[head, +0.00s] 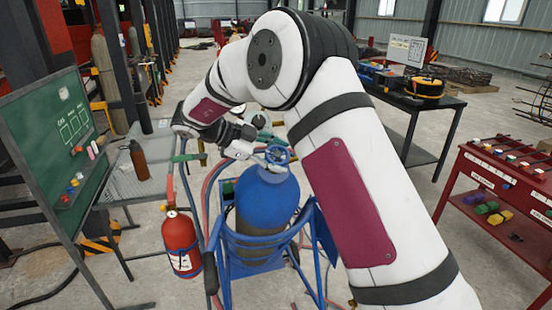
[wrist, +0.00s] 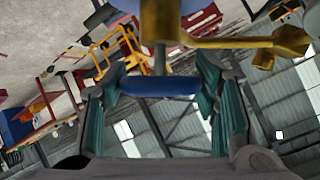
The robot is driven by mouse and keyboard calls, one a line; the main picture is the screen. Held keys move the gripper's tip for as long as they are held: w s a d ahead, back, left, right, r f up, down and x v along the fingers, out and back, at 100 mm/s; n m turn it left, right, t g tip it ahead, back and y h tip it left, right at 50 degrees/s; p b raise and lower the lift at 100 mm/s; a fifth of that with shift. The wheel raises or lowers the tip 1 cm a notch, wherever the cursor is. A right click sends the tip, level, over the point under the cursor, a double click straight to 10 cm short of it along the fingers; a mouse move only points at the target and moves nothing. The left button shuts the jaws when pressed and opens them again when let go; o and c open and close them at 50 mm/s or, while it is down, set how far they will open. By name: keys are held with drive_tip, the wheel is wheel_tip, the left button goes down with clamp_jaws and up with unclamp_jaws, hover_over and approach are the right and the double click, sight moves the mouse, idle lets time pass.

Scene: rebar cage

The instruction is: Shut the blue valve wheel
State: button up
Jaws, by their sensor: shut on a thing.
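The blue valve wheel (head: 278,154) sits on top of a large blue gas cylinder (head: 268,195) in a blue cart. My gripper (head: 260,154) reaches it from the left, with the fingers at the wheel's rim. In the wrist view the blue valve wheel (wrist: 158,87) shows nearly edge-on, between the teal finger pads of my gripper (wrist: 160,98). The pads close on its two sides. A brass valve fitting (wrist: 245,45) lies just past the wheel. How far the wheel is turned cannot be told.
A red extinguisher-like cylinder (head: 181,243) stands left of the cart. Hoses (head: 207,190) run close by the cart. A small table with a brown bottle (head: 139,160) and a green board (head: 50,140) stand at left. A red bench (head: 500,185) is at right.

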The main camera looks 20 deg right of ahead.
drive_tip(key=m+g+y+b, duration=0.1)
drive_tip(key=m+g, duration=0.1)
drive_tip(key=m+g+y+b, duration=0.1)
drive_tip(key=m, duration=0.1)
drive_tip(key=shift+w+d+f+g+y, duration=0.1)
drive_tip(key=shift+d+f+g+y, duration=0.05)
drive_tip(key=shift+g+y, duration=0.25)
drive_tip(key=shift+m+g+y+b, duration=1)
drive_tip(key=shift+m+g+y, duration=0.1)
drive_tip(key=shift+m+y, duration=0.75)
drive_tip(key=shift+s, duration=0.2)
drive_tip(key=o, duration=1.2)
drive_tip(key=shift+c, duration=0.2)
